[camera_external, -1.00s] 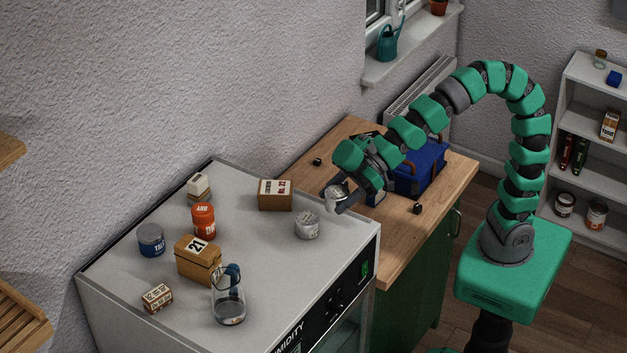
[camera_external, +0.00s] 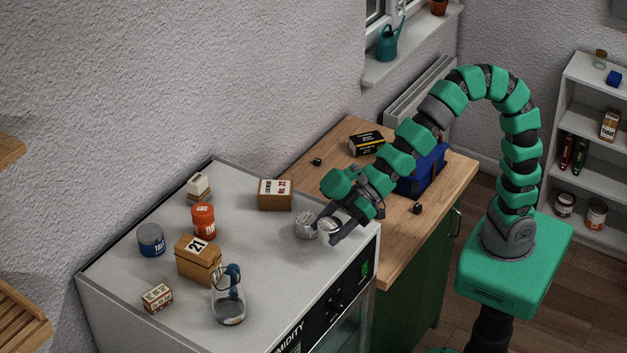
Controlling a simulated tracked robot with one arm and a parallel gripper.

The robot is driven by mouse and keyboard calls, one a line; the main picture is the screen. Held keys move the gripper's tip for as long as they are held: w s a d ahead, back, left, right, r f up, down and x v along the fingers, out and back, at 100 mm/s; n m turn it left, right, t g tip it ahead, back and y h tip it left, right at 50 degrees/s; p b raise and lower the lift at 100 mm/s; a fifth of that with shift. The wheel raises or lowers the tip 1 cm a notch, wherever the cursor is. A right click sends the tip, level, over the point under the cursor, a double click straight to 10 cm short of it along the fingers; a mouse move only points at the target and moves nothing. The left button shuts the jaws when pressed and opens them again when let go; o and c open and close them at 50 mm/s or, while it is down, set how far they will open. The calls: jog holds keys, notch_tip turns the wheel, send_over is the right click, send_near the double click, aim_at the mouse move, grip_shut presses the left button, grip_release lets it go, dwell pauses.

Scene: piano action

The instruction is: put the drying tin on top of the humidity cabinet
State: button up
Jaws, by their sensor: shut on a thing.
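My gripper (camera_external: 334,232) is shut on a small pale round tin (camera_external: 330,225), which I take as the drying tin; its label is too small to read. The tin is held at the right part of the top of the humidity cabinet (camera_external: 270,238), near its right edge. I cannot tell whether it touches the surface. The gripper's fingers hide part of it.
On the cabinet stand a box (camera_external: 275,195), orange tin (camera_external: 203,220), blue tin (camera_external: 151,239), wooden box (camera_external: 196,262), small block (camera_external: 157,298), jug (camera_external: 229,300) and white-topped box (camera_external: 199,187). A lower wooden counter (camera_external: 397,262) bears a blue toolbox (camera_external: 425,172) and black box (camera_external: 366,143).

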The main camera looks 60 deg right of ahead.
jog(key=p, duration=0.2)
send_over(286, 263)
jog(key=shift+s+f, duration=0.15)
jog(key=shift+f, duration=0.35)
jog(key=shift+f+p, duration=0.5)
jog(key=shift+f, duration=1.25)
jog(key=shift+f, duration=0.15)
jog(key=o, duration=1)
jog(key=shift+b+v, duration=1.1)
jog(key=shift+v, duration=4.95)
